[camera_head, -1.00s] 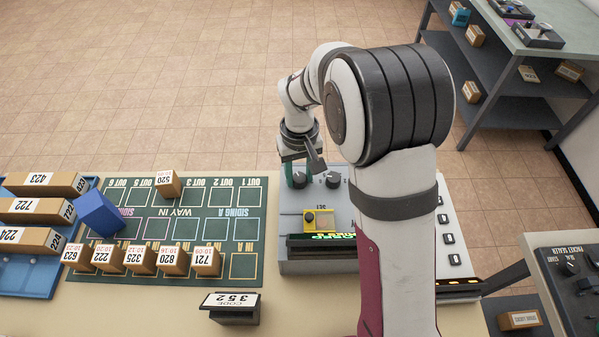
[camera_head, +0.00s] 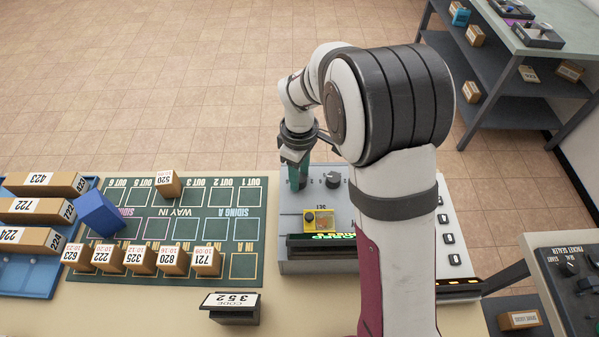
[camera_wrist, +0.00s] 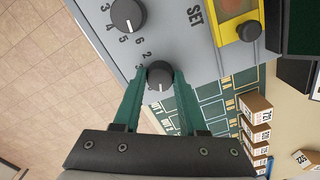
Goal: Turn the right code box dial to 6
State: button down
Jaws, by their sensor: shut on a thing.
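The grey code box (camera_head: 287,220) stands right of the green mat in the head view. My gripper (camera_head: 297,186) points down with its green fingers on the box's leftmost dial there. In the wrist view, my gripper (camera_wrist: 160,80) is shut on that round black dial (camera_wrist: 159,71), a finger on each side. Its white pointer line faces down the picture, towards my wrist. Numbers 2 and 3 show beside it; others are hidden. A second black dial (camera_wrist: 127,14) with numbers 3 to 6 beside it is untouched; it also shows in the head view (camera_head: 333,180).
A yellow panel (camera_head: 320,219) with a small black knob sits on the box. The green mat (camera_head: 190,226) holds several labelled parcels. A code 352 sign (camera_head: 232,307) stands in front of the mat. My arm covers the box's right side.

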jog(key=shift+n, duration=0.4)
jog(key=shift+c, duration=2.3)
grip_release()
jog(key=shift+r, duration=0.1)
notch_tip(320, 180, up, 16)
